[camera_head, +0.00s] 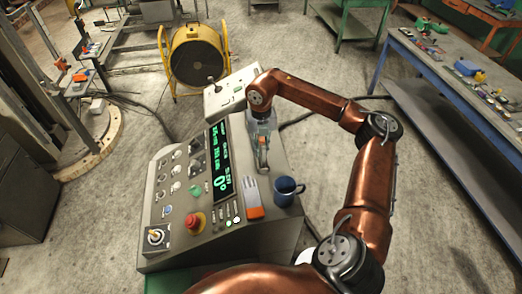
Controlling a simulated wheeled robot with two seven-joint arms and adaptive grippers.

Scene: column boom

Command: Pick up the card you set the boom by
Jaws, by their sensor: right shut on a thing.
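The grey control console (222,232) stands in the middle of the view, with a green-lit display, knobs and a red stop button. My right gripper (263,165) points down at the console top, right of the display. It is shut on a thin thing between its fingers, which I take to be the card; the fingers hide most of it, and its face cannot be read. My left gripper is not in view.
A dark blue mug (285,191) stands on the console just right of and below the gripper. A yellow fan (196,58) stands behind. A blue workbench (455,85) with small parts is at right.

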